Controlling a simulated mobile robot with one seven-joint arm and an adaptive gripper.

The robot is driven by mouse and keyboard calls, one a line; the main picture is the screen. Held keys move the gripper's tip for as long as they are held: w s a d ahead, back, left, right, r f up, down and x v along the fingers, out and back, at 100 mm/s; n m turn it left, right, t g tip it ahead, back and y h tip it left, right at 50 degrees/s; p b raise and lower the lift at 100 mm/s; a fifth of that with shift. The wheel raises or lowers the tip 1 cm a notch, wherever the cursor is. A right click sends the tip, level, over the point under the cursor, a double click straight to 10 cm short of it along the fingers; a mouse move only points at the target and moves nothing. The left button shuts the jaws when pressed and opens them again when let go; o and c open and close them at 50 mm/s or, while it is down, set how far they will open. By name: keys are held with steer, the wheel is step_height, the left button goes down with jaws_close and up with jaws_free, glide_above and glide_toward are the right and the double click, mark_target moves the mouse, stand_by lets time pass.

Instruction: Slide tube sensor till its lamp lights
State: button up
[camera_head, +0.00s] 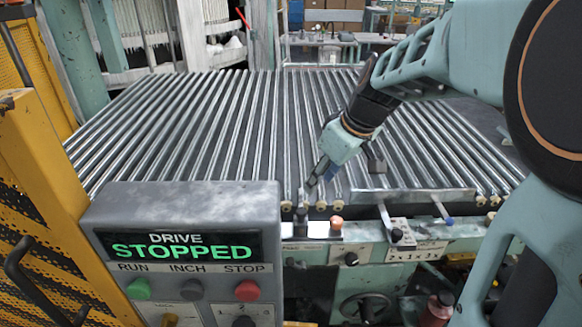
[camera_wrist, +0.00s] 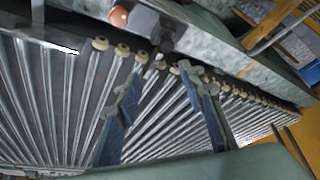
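My gripper (camera_head: 317,178) reaches down over the front ends of the rollers in the head view. In the wrist view my gripper (camera_wrist: 164,86) has its two blue-grey fingers spread apart, with nothing held between them. A small dark upright piece (camera_head: 302,214), probably the tube sensor, stands on the front rail just below the fingertips. It seems to show in the wrist view (camera_wrist: 166,38), beyond the gap between the fingers and apart from them. An orange-copper round knob (camera_head: 336,222) sits to its right on the rail. I cannot make out a lit sensor lamp.
The bed of long shiny rollers or tubes (camera_head: 200,120) fills the middle. A grey control box (camera_head: 180,200) reads DRIVE STOPPED, with RUN, INCH and STOP buttons. A metal plate (camera_head: 410,197) and levers (camera_head: 391,222) lie right along the front rail. A yellow guard (camera_head: 45,190) stands left.

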mark_target(302, 212)
steer(key=shift+n, duration=0.3)
steer(key=x, duration=0.3)
steer(key=s+x, duration=0.1)
steer(key=x, duration=0.7)
steer(key=shift+s+a+f, duration=0.3)
jaws_close()
